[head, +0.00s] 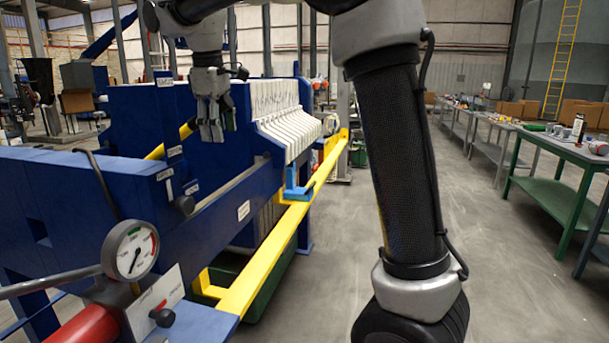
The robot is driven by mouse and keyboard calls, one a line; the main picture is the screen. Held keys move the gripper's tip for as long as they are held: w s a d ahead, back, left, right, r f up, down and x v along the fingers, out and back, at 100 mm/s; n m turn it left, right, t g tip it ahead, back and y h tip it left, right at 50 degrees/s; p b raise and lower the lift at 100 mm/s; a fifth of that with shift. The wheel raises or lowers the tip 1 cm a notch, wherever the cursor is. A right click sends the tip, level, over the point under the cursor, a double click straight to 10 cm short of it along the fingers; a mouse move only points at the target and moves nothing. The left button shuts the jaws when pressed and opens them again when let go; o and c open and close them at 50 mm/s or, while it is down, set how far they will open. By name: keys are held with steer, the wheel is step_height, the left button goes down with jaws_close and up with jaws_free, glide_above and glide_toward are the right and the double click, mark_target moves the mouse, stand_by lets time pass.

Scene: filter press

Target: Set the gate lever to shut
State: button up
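The blue filter press (130,125) fills the left half of the head view. A small black knob (184,205) stands out from its near blue beam, with small white labels close by; it may be the gate lever's end, but I cannot tell. Another black knob (163,317) is on a labelled plate (155,300) beside the pressure gauge (130,250). The label text is too small to read surely. My gripper (217,130) points down over the press, above and right of the upper knob. Its fingers look apart, and I see nothing between them.
A yellow bar (265,255) runs along the press's right side, near a blue bracket (298,190). White filter plates (285,115) stand behind. A pump handle (50,283) juts left. The aisle floor (520,260) is clear; a green workbench (560,155) stands right.

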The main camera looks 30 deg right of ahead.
step_height(320, 180, down, 12)
steer(key=s+d+r+t+y, duration=0.1)
steer(key=s+d+t+y, duration=0.1)
steer(key=s+t+y, duration=0.1)
steer(key=d+v, duration=0.1)
steer(key=v, duration=0.7)
steer(key=s+d+f+m, duration=0.1)
steer(key=s+d+m, duration=0.2)
steer(key=s, duration=0.4)
steer(key=s+d+f+m+h, duration=0.1)
steer(key=s+d+f+m, duration=0.1)
steer(key=s+d, duration=0.4)
steer(key=shift+s+d+f+m, duration=0.3)
steer(key=shift+s+m, duration=0.2)
steer(key=shift+s, duration=0.2)
